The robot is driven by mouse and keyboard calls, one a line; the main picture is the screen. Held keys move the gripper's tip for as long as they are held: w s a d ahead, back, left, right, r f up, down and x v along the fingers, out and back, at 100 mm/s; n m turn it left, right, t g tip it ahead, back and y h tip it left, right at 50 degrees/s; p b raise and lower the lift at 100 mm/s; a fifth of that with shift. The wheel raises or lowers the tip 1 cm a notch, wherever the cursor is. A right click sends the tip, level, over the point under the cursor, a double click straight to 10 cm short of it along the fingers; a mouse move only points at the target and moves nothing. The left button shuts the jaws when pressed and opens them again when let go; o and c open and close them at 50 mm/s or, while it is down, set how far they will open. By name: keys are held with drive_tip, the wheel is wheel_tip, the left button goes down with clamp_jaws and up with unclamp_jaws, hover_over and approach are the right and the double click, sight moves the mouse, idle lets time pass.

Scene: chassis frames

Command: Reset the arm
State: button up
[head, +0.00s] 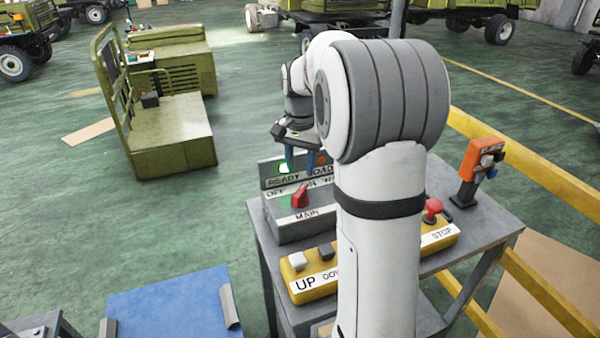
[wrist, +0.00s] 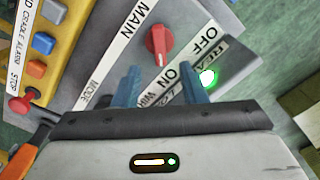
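My gripper (head: 300,158) is above the grey control box (head: 285,232) on the cart, with its blue fingers pointing down. In the wrist view the two fingers (wrist: 163,85) stand well apart with nothing between them; the gripper is open. The red MAIN switch knob (head: 299,197) is on the box below; it also shows in the wrist view (wrist: 160,44), beyond the fingertips. A green lamp (wrist: 207,76) at the READY label is lit. My arm is bent at the elbow and reaches out over the cart, hiding part of it.
On the grey cart (head: 478,222) stand a yellow UP/DOWN button box (head: 312,286), a red stop button (head: 433,210) and an orange pendant (head: 480,165). A yellow rail (head: 545,180) runs at right. A blue panel (head: 165,300) lies front left. Green vehicle bodies stand behind.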

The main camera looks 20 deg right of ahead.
idle(0.4)
drive_tip(key=s+a+n+t, duration=0.1)
drive_tip(key=s+a+n, duration=0.2)
drive_tip(key=s, duration=0.5)
drive_tip(key=s+a+n+t, duration=0.1)
drive_tip(key=s+a+n, duration=0.2)
drive_tip(key=s, duration=0.5)
drive_tip(key=s+a+f+n+t, duration=0.1)
drive_tip(key=s+a+n, duration=0.2)
drive_tip(key=s, duration=0.6)
drive_tip(key=shift+a, duration=0.3)
drive_tip(key=shift+a+f, duration=0.1)
